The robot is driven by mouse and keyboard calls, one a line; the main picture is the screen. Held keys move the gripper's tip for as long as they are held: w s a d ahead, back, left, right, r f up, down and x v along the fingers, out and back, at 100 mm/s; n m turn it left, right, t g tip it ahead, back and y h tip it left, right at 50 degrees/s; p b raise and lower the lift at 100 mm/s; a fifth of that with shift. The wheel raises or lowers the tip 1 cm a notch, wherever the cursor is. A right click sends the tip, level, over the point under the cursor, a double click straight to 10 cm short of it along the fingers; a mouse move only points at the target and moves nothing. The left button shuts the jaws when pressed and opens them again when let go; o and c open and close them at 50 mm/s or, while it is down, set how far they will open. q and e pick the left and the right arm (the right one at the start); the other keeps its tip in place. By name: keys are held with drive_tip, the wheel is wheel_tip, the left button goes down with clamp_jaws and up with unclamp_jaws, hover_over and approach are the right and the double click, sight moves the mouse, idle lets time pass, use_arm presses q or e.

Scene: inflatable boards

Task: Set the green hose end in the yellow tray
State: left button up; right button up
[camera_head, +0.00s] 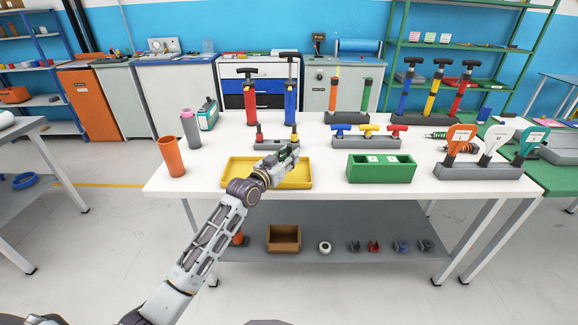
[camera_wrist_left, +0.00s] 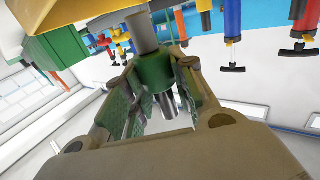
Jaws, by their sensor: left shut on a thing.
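The yellow tray (camera_head: 238,168) lies on the white table, left of the middle. My left arm reaches in over it, and my left gripper (camera_head: 288,156) is over the tray's back right part. The gripper is shut on the green hose end, which shows best in the left wrist view (camera_wrist_left: 152,72) as a green collar with grey tube parts, between the two fingers (camera_wrist_left: 150,95). In that view part of the yellow tray (camera_wrist_left: 75,15) shows at the top left. The head view does not show clearly how high the hose end is above the tray. My right gripper is not in view.
A green box (camera_head: 381,170) stands right of the tray. An orange cup (camera_head: 171,157) stands at the left. A paddle rack (camera_head: 478,172) stands at the right.

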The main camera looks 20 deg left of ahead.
use_arm(q)
drive_tip(key=shift+f, duration=0.3)
drive_tip(key=shift+f+b, duration=0.45)
drive_tip(key=shift+f, duration=1.25)
drive_tip(key=o, duration=0.7)
drive_tip(key=shift+c, duration=0.2)
drive_tip(key=shift+o, duration=1.3)
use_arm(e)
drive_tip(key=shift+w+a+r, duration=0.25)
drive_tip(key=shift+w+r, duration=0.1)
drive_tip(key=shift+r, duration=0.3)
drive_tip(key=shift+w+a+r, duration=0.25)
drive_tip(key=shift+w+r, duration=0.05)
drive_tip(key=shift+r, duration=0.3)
use_arm(q)
drive_tip(key=shift+r, duration=0.2)
